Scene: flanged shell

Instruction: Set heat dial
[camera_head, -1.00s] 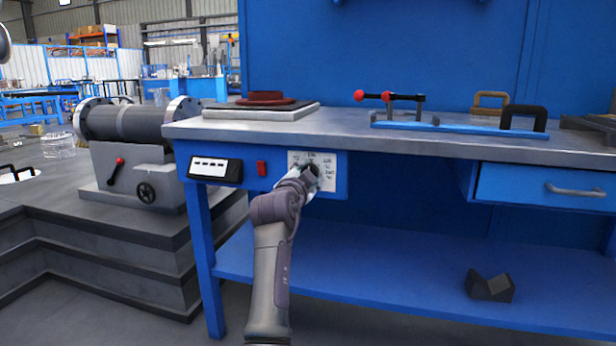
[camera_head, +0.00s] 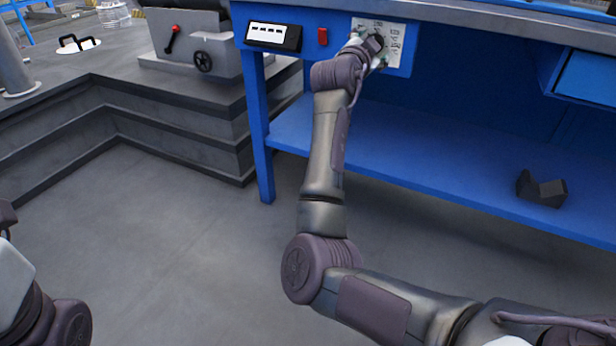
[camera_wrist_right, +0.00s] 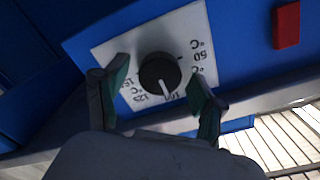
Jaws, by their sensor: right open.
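The heat dial (camera_wrist_right: 160,72) is a round black knob with a white pointer line, on a white scale plate (camera_wrist_right: 110,52) with temperature marks. In the right wrist view the picture is turned over, and the pointer aims down at a mark that looks like 100 but is hard to read. My right gripper (camera_wrist_right: 158,76) is open, with one finger on each side of the knob and gaps between. In the head view my right gripper (camera_head: 372,46) is at the plate (camera_head: 396,42) and hides the dial.
A red switch (camera_head: 322,37) and a black-framed display box (camera_head: 273,36) sit left of the plate on the blue bench front. A dark V-shaped block (camera_head: 541,189) lies on the lower blue shelf (camera_head: 430,165). The floor (camera_head: 190,250) before the bench is clear.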

